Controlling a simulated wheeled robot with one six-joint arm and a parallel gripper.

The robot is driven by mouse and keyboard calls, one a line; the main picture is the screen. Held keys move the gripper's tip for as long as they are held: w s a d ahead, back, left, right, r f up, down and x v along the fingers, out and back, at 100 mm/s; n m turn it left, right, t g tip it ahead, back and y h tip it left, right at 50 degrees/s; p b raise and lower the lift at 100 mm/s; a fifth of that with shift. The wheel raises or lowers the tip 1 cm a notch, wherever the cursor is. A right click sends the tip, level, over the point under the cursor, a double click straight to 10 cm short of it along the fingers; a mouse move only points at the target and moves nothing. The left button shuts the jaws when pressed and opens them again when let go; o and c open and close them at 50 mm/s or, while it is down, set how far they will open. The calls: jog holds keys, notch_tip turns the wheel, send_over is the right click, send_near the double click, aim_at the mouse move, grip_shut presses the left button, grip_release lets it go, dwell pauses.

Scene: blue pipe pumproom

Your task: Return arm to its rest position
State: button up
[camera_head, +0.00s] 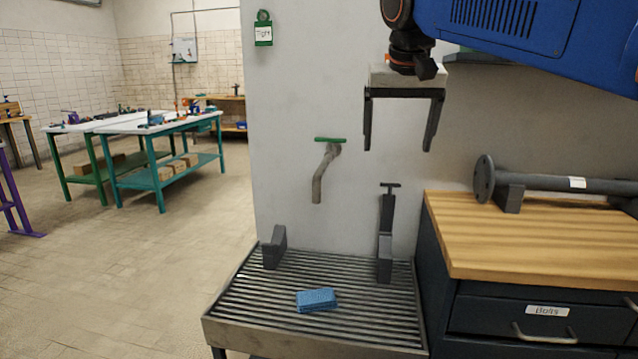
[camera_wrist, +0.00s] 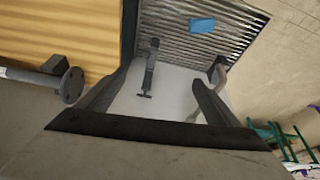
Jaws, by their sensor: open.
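My gripper (camera_head: 397,148) hangs in front of the pale wall at the upper right of the head view, under my blue arm. Its two dark fingers point down and stand wide apart, with nothing between them. The fingers (camera_wrist: 148,88) also show in the wrist view, spread and empty. Below the gripper in the head view is a slatted metal grate (camera_head: 255,285). A blue sponge-like block (camera_head: 316,299) lies on it, apart from the gripper; it shows in the wrist view too (camera_wrist: 202,25).
A bent pipe with a green handle (camera_head: 324,168) juts from the wall. A dark upright tool (camera_head: 386,225) and a grey block (camera_head: 274,247) stand on the grate. A wooden-topped drawer cabinet (camera_head: 545,235) carries a flanged pipe (camera_head: 550,182) at right. Open floor (camera_head: 110,270) lies left.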

jog(key=s+d+f, duration=0.4)
jog(key=s+f, duration=0.4)
jog(key=f, duration=0.3)
jog(key=s+d+f, duration=0.4)
jog(key=s+f, duration=0.5)
jog(key=f, duration=0.2)
jog(key=s+d+f+n, duration=0.1)
jog(key=s+d+f, duration=0.4)
jog(key=s+f, duration=0.4)
notch_tip(320, 180, down, 3)
jog(key=shift+s+f+y, duration=0.1)
jog(key=shift+s+y, duration=0.15)
jog(key=shift+y, duration=0.05)
